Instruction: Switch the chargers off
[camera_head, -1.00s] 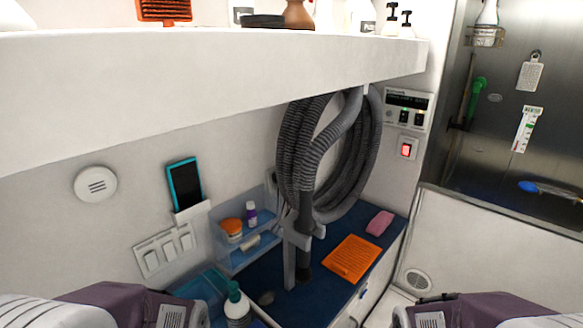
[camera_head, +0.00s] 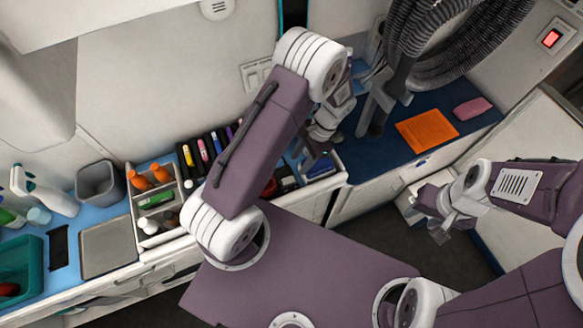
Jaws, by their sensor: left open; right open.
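A white wall panel of rocker switches (camera_head: 255,74) is on the back wall, partly hidden behind my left arm; the switch positions cannot be made out. A separate red-lit switch (camera_head: 551,39) is on the wall at the top right. No charger can be clearly identified. My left gripper (camera_head: 312,158) is open and points down over the counter's front, below and right of the switch panel, apart from it. My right gripper (camera_head: 440,236) is open and empty, low in front of the right-hand cabinet, far from both switches.
A coiled grey hose (camera_head: 455,45) hangs at the upper right. An orange mat (camera_head: 426,131) and a pink block (camera_head: 472,108) lie on the blue counter. A divided tray (camera_head: 150,242), grey bin (camera_head: 99,184) and spray bottle (camera_head: 45,190) crowd the left counter.

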